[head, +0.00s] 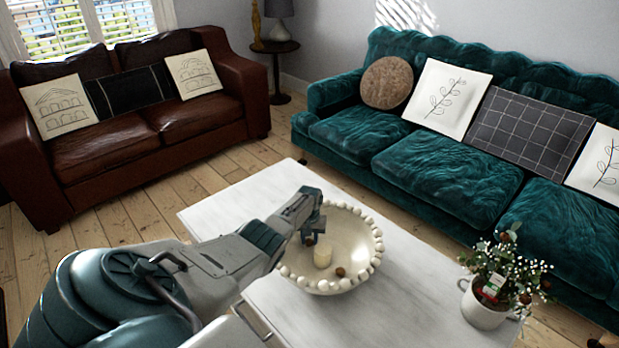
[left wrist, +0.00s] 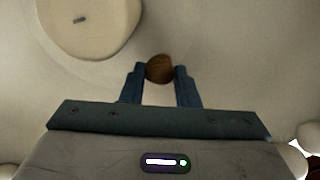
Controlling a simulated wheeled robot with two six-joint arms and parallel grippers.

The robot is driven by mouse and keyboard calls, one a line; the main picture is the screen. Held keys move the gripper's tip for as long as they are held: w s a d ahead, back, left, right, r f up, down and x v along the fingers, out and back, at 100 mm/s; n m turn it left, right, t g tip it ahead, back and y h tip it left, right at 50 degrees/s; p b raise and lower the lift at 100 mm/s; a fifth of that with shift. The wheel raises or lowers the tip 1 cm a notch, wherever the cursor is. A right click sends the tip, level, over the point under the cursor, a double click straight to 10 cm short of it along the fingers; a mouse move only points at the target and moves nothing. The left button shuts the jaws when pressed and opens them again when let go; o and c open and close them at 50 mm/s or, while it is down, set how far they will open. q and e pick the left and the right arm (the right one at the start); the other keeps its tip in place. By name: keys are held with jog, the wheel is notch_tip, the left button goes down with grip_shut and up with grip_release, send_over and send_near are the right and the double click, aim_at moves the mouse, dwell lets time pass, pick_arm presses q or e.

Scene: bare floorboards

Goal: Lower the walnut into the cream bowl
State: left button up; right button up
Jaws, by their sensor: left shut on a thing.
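The cream bowl (head: 352,232) with a beaded rim stands on the white table; its pale inside fills most of the left wrist view (left wrist: 235,60). My left gripper (head: 311,234) reaches over the rim and points down inside the bowl. Its blue fingers are shut on a brown walnut (left wrist: 160,68), which shows small at the fingertips in the head view (head: 309,241). I cannot tell whether the walnut touches the bowl's floor. My right gripper is not in view.
A cream candle (head: 322,256) stands in the bowl, close to the held walnut. Another brown nut-like thing (head: 340,272) lies in the bowl near the front. A potted plant (head: 487,303) stands on the table (head: 400,308) at the right. The table between is clear.

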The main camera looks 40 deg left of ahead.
aim_at(310, 239)
pick_arm(q)
jog(key=shift+f+b, duration=0.35)
jog(key=shift+f, duration=0.05)
jog(key=o, duration=1)
jog(key=shift+r, duration=0.1)
jog(key=shift+a+r, duration=0.1)
jog(key=shift+r, duration=0.15)
notch_tip(310, 239, up, 9)
jog(key=p, duration=0.3)
jog(key=shift+r+p, duration=0.15)
jog(key=shift+p, duration=0.15)
jog(key=shift+r, duration=0.5)
